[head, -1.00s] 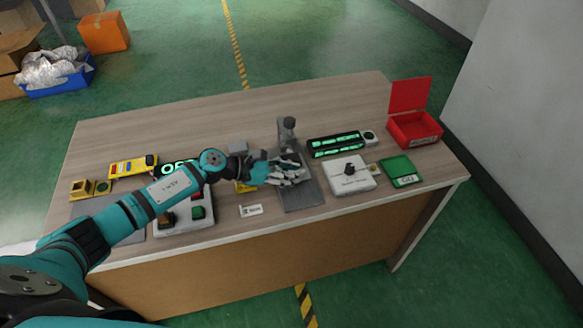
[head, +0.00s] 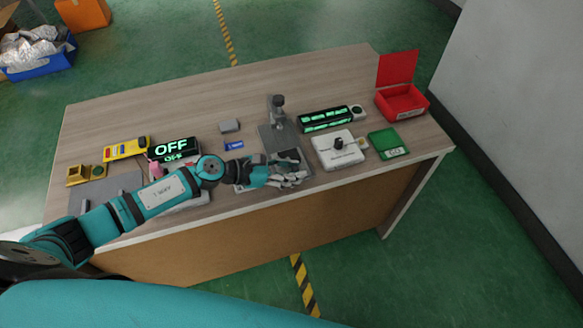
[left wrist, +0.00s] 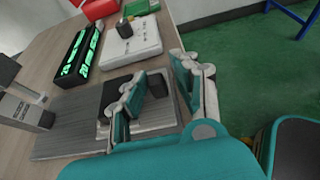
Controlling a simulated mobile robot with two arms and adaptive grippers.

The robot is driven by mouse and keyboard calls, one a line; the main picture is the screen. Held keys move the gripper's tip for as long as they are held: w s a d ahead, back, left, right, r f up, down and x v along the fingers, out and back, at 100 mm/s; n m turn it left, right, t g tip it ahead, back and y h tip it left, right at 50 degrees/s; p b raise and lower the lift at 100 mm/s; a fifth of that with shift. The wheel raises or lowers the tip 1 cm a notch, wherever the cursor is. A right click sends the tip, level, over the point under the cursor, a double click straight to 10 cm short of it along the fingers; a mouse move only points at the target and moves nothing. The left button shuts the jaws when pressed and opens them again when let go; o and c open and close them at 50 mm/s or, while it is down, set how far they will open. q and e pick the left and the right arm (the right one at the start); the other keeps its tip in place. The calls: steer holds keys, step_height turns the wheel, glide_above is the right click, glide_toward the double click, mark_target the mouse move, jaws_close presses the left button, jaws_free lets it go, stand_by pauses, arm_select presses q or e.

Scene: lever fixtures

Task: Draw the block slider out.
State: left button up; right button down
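The block slider seems to be the fixture with a dark block (left wrist: 157,88) on a grey base plate (left wrist: 70,145), seen in the left wrist view. The base plate (head: 272,138) also shows in the head view, with a grey upright post (head: 278,110) at its far end. My left gripper (left wrist: 156,90) is low over the near part of the plate. Its two fingers are apart, one on either side of the dark block, with no clear contact. In the head view the left gripper (head: 292,178) hides the plate's near end. My right gripper is not in view.
A white box with a black knob (head: 338,150) and a green display bar (head: 325,120) stand close on the right. A green card (head: 388,144) and open red box (head: 402,103) lie further right. The OFF display (head: 173,149) is left. The table's front edge is near the gripper.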

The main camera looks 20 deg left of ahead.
arm_select(q)
steer(key=shift+a+r, duration=0.1)
steer(key=shift+a, duration=0.05)
steer(key=v, duration=1)
steer(key=shift+s+a, duration=0.15)
steer(key=shift+s, duration=0.1)
steer(key=shift+s+a+r, duration=0.25)
steer(key=shift+a, duration=0.25)
steer(key=shift+d, duration=0.1)
